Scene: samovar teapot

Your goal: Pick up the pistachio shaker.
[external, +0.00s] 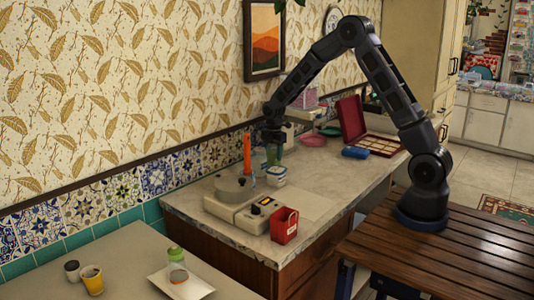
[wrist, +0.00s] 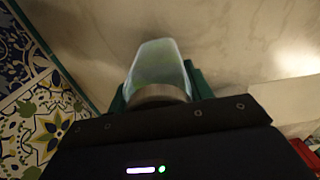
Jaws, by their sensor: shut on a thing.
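In the wrist view, a clear, pale-green shaker (wrist: 158,65) with a metal band at its near end sits between the dark green fingers of my gripper (wrist: 160,85). It looks like the pistachio shaker. In the external view, my gripper (external: 273,150) points down over the far part of the stone counter, beside an orange upright thing. Green shows at the fingertips there, but I cannot separate shaker from fingers. My gripper is shut on the shaker. Whether its bottom touches the counter is hard to tell.
A grey-lidded pot (external: 234,188), white-and-blue tub (external: 276,176), red container (external: 284,225) and blue thing (external: 355,152) stand on the counter (external: 315,203). A green-topped jar (external: 176,262) is on a white plate (external: 198,289) at the front. The tiled wall is close behind.

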